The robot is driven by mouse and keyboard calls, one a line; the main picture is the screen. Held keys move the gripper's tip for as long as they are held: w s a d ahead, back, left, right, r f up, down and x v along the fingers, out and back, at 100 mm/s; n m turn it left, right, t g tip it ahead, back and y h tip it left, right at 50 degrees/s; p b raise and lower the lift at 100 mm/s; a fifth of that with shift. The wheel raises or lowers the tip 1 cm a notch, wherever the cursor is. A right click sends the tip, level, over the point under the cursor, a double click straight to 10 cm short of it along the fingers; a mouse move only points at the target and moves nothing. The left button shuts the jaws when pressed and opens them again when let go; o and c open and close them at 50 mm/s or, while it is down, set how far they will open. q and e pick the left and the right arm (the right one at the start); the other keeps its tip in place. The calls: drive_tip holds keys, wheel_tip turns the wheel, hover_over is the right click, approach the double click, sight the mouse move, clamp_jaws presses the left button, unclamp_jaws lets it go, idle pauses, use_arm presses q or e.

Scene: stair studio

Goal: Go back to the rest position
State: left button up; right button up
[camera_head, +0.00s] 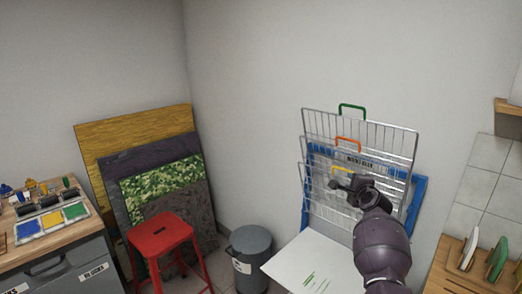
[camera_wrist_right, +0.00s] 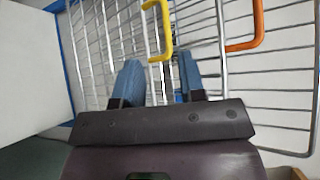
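My right gripper (camera_head: 345,184) is in front of the wire drying rack (camera_head: 385,128), near its lower middle. In the wrist view the right gripper (camera_wrist_right: 159,72) has its two blue fingers apart, with rack wires visible between them and nothing held. The rack's yellow handle (camera_wrist_right: 165,38) shows just beyond the fingertips; I cannot tell whether they touch. The orange handle (camera_wrist_right: 256,30) is to its right. In the head view the rack carries a green handle (camera_head: 352,107) on top, then the orange handle (camera_head: 348,139). My left gripper is not in view.
A white sheet with green marks (camera_head: 305,262) lies below the rack. A grey bin (camera_head: 251,250) and a red stool (camera_head: 160,232) stand to the left. A workbench with paint trays (camera_head: 50,222) is far left; a wooden rack with boards (camera_head: 468,262) is at right.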

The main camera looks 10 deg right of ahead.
wheel_tip(320, 180, up, 7)
drive_tip(key=s+a+n+t+h, duration=0.1)
drive_tip(key=n, duration=0.6)
drive_tip(key=s+a+f+n, duration=0.3)
drive_tip(key=s+n, duration=0.3)
drive_tip(key=s+a+f+n+g+b, duration=0.1)
drive_tip(key=s+a+f+n+g, duration=0.1)
drive_tip(key=s+f, duration=0.8)
drive_tip(key=s+a+f+n+g+y, duration=0.1)
drive_tip(key=s+a+f+n, duration=0.3)
drive_tip(key=s+f, duration=0.7)
drive_tip(key=s+a+f+n+g+y+b, duration=0.1)
drive_tip(key=s+a+f, duration=0.3)
drive_tip(key=s+f, duration=0.6)
drive_tip(key=s+n+g, duration=0.1)
drive_tip(key=s, duration=0.8)
drive_tip(key=shift+a+f+n+g+b, duration=0.3)
drive_tip(key=shift+a+f+n+b, duration=0.05)
drive_tip(key=shift+f+n, duration=0.05)
